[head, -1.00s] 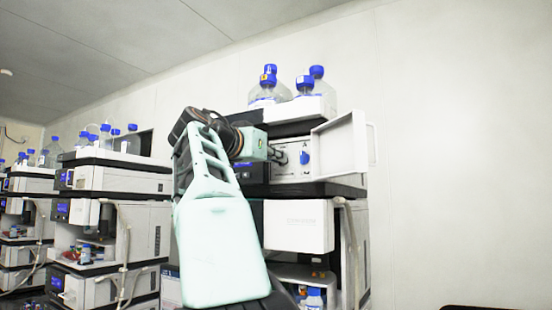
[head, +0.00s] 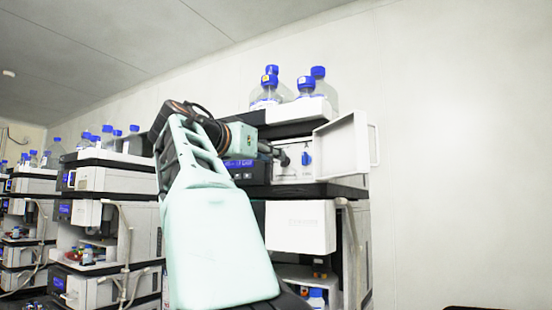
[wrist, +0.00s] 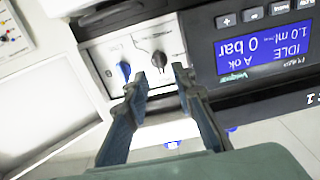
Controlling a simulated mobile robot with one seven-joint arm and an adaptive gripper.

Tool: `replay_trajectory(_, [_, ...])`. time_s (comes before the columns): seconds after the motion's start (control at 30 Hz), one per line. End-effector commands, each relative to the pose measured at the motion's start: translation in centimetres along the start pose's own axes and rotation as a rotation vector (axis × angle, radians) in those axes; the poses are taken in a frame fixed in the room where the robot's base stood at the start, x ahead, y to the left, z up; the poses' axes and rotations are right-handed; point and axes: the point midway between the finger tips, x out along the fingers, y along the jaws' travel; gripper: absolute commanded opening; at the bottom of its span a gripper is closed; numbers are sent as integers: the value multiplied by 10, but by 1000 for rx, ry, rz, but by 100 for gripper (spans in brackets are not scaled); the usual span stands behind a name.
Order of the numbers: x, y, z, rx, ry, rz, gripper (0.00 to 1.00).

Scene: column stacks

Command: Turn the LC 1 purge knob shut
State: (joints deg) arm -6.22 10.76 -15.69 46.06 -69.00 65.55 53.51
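The pump module's front panel (wrist: 140,42) carries two knobs behind an open white door (head: 342,148). One is a blue knob (wrist: 124,70), also in the head view (head: 306,159). The other is a dark knob (wrist: 159,59) with a printed scale around it. I cannot read which is the purge knob. My gripper (wrist: 161,78) is open and empty, its fingertips apart just in front of the dark knob. The left fingertip is close to the blue knob; contact cannot be told. In the head view my gripper (head: 279,156) is at the panel's left side, partly hidden.
A lit display (wrist: 256,50) reads IDLE and 0 bar beside the panel. Blue-capped bottles (head: 304,88) stand on top of the stack. A white module (head: 300,226) is below. Other stacks (head: 112,215) stand at left. The wall side at right is clear.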

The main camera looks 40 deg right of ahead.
Motion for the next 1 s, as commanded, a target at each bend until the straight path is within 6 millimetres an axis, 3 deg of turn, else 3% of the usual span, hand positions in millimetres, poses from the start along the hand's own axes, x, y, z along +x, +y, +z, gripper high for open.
replay_trajectory(0.2, [-44, -2, 0, 1, -1, -7, 24])
replay_trajectory(0.4, [-71, -1, 0, 1, -1, -3, 24])
replay_trajectory(1.0, [-78, 0, 0, 1, 0, 0, 24])
